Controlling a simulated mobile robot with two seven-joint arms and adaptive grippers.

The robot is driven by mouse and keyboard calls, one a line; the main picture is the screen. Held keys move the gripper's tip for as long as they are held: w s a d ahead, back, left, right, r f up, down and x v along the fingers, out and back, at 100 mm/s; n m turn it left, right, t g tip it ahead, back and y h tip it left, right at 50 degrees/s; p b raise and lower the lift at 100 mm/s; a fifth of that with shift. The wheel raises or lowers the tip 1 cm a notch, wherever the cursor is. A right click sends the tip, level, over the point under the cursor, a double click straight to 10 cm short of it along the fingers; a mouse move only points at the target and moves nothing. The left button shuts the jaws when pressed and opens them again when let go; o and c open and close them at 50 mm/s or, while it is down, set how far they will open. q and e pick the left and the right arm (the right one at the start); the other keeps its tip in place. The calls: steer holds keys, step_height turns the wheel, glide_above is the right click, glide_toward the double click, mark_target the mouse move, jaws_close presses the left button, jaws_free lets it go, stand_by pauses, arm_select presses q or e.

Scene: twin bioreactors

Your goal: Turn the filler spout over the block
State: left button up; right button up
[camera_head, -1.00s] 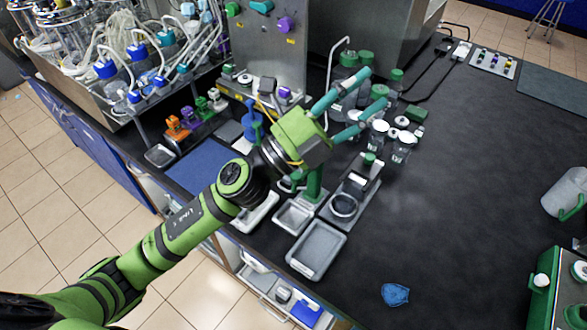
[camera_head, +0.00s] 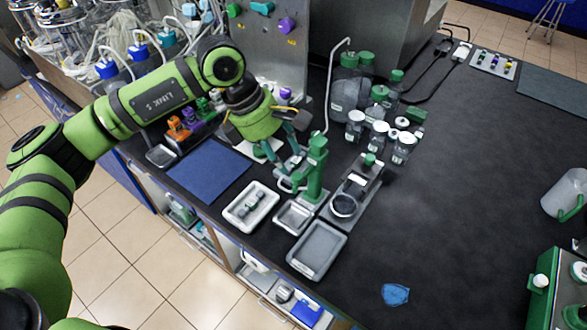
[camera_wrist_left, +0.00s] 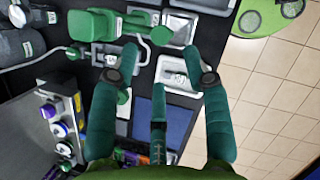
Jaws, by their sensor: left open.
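The green filler (camera_head: 316,165) stands upright on the bench in the head view. In the left wrist view the filler (camera_wrist_left: 105,25) lies across the top left, with a short green spout arm (camera_wrist_left: 158,36) reaching right. A small grey tray (camera_head: 293,218) sits in front of the filler. I cannot make out for sure which thing is the block. My left gripper (camera_head: 290,163) points down just left of the filler, fingers apart and empty. My right gripper is not seen.
A white tray (camera_head: 266,211) with small grey pieces, a blue mat (camera_head: 207,170) and a larger grey tray (camera_head: 317,250) lie near the front edge. A plate with a round dish (camera_head: 344,205) stands right of the filler. Bottles (camera_head: 355,122) stand behind. The right bench is mostly clear.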

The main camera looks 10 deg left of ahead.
mark_target(296, 176)
arm_select(q)
steer(key=p+x, duration=0.2)
steer(key=x, duration=0.3)
steer(key=shift+d+f, duration=0.4)
steer(key=shift+f, duration=0.25)
